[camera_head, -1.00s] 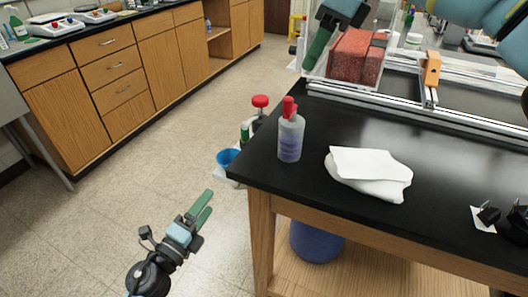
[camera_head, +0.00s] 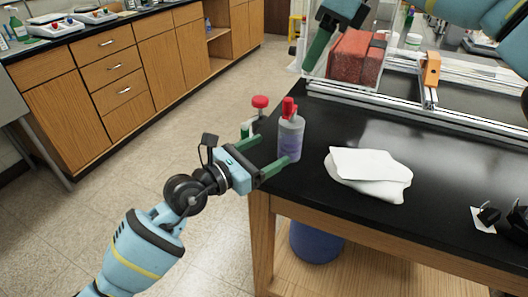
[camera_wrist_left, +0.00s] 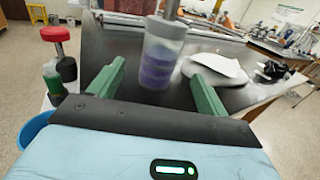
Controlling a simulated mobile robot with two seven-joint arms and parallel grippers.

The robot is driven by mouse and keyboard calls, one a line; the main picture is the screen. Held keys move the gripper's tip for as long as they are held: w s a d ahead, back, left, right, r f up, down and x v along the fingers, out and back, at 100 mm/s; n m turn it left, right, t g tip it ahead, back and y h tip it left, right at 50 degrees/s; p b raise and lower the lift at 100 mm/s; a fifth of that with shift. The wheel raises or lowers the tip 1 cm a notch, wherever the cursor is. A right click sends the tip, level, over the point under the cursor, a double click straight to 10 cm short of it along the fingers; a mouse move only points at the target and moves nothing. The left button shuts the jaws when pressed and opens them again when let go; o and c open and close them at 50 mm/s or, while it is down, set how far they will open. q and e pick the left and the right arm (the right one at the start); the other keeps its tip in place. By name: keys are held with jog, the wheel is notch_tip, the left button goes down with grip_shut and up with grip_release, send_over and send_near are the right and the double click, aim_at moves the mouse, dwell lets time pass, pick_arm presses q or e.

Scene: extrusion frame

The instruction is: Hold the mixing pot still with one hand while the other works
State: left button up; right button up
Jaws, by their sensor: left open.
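A clear pot or bottle with purple contents and a red top (camera_head: 290,135) stands upright near the left corner of the black table. I take it for the mixing pot; it also shows in the left wrist view (camera_wrist_left: 160,60). My left gripper (camera_head: 273,150) is open at the table's corner, its green fingers pointing at the pot. In the left wrist view the pot stands ahead, between the lines of the fingers (camera_wrist_left: 158,75); contact cannot be told. My right gripper (camera_head: 311,66) hangs at the top beside a red block (camera_head: 352,58); its opening cannot be told.
A folded white cloth (camera_head: 368,178) lies right of the pot. A metal rail frame (camera_head: 400,98) runs along the back. A red-topped item (camera_head: 260,101) stands behind the table's left edge. A blue container (camera_wrist_left: 36,128) shows low left in the wrist view.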

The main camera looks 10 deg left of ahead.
aim_at(281, 144)
pick_arm(q)
jog(key=shift+x, duration=3.9)
jog(key=c, duration=1.1)
